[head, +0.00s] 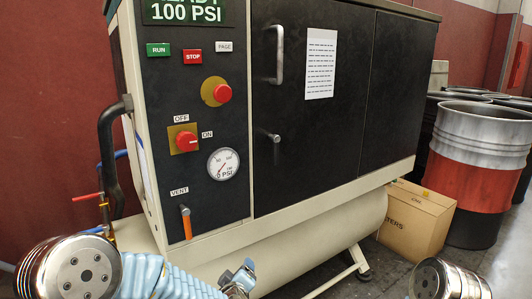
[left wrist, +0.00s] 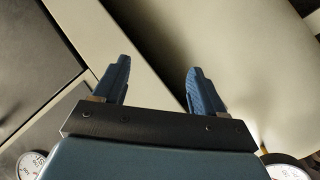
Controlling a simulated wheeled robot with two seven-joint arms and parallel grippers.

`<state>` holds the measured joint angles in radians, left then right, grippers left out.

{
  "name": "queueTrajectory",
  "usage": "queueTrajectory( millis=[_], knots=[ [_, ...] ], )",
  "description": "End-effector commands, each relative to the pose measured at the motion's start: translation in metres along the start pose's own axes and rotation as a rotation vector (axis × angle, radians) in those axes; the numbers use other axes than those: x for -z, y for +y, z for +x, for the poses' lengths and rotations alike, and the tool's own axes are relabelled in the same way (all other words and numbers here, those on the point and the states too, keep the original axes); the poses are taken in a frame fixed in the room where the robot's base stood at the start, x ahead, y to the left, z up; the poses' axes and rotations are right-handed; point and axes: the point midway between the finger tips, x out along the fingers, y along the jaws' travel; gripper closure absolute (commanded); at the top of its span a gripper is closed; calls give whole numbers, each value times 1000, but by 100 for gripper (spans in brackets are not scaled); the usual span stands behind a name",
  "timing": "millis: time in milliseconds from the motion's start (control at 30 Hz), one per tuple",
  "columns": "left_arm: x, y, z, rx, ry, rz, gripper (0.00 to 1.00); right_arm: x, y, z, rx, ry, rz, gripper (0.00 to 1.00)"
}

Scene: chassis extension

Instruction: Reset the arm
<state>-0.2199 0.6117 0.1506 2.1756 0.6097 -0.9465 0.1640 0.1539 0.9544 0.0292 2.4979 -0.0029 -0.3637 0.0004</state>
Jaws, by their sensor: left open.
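My left arm comes in along the bottom of the head view. Its gripper (head: 240,279) is low in front of the compressor's beige tank (head: 300,240), partly cut off by the frame's bottom edge. In the left wrist view the two blue fingers (left wrist: 158,82) are spread apart with nothing between them, so the gripper is open and empty. Beyond them are beige surfaces and a dark gap. A metallic part of my right arm shows at the bottom right of the head view. My right gripper is not in view.
The compressor's black panel (head: 205,120) has a red knob (head: 187,141), a pressure gauge (head: 223,163) and an orange vent lever (head: 187,222). A cardboard box (head: 415,220) and red-and-black drums (head: 475,160) stand at the right. Pipes with a red handle (head: 87,197) are at the left.

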Motion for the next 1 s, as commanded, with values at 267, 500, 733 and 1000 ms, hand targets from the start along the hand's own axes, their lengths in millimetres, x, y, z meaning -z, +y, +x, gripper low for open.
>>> queueTrajectory(
  millis=[267, 500, 733, 1000],
  knots=[
    [-145, -193, -43, 189, -616, 294, 29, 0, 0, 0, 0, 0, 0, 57],
    [-213, -280, -136, 241, -1039, 382, 29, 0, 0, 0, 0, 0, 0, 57],
    [-226, -296, -165, 240, -1149, 396, 29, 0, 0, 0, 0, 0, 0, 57],
    [-226, -296, -164, 240, -1145, 396, 29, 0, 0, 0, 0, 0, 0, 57]
  ],
)
